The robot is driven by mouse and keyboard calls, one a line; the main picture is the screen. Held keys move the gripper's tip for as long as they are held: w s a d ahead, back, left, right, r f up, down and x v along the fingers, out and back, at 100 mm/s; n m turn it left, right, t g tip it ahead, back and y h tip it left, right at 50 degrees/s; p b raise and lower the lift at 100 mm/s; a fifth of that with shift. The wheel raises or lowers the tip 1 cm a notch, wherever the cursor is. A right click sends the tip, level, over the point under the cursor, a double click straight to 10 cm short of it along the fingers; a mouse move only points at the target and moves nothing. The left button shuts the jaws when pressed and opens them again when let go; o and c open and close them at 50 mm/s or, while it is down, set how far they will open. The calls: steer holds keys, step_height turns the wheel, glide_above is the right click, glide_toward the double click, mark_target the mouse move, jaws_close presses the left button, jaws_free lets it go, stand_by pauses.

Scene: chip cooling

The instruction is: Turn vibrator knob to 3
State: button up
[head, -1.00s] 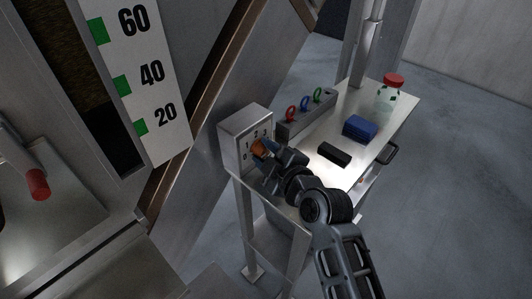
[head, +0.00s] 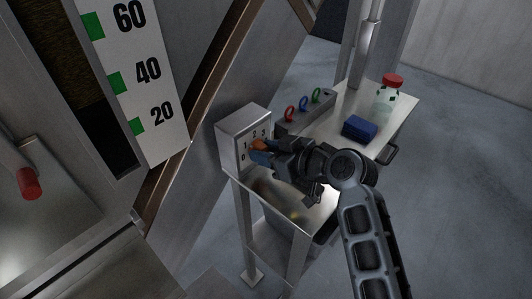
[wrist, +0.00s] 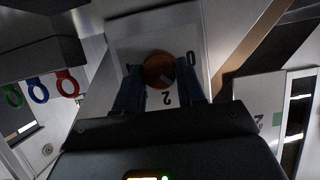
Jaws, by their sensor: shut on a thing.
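The vibrator knob is a round orange-brown knob (head: 257,145) on the front of a grey metal box (head: 232,143) with black numbers. In the wrist view the knob (wrist: 158,66) sits between my two blue fingers, one at each side. My gripper (head: 262,152) is shut on it. The wrist view shows a "0" to the upper right of the knob and a "2" below it. A faint line on the knob slants to the lower right, between those numbers. My fingers hide other numbers, so the exact setting is unclear.
The box stands on a metal table (head: 313,212). Behind it is a holder with red, blue and green rings (head: 303,103). A blue block (head: 359,127) and a red-capped bottle (head: 389,95) stand farther right. A slanted brown-edged metal chute (head: 185,140) rises left of the box.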

steer(key=m, duration=0.1)
steer(key=m+g+y+b, duration=0.1)
steer(key=m, duration=0.1)
steer(key=shift+w+d+f+y, duration=0.15)
steer(key=shift+y, duration=0.15)
steer(key=m, duration=0.1)
steer(key=m+g+y+b, duration=0.1)
steer(key=m, duration=0.1)
steer(key=shift+d+f+g+y+b, duration=0.1)
steer(key=shift+f+g+y+b, duration=0.05)
steer(key=shift+g+y+b, duration=0.15)
steer(key=m+y, duration=0.1)
steer(key=m, duration=0.1)
steer(key=m+b, duration=0.1)
steer(key=shift+w+f+m+g+y, duration=0.15)
steer(key=shift+m+g+y, duration=0.15)
steer(key=shift+m+y, duration=0.1)
steer(key=shift+m+y+b, duration=0.6)
steer(key=shift+m+y, duration=0.3)
steer(key=shift+m, duration=1.2)
steer(key=o, duration=1)
steer(key=shift+o, duration=0.2)
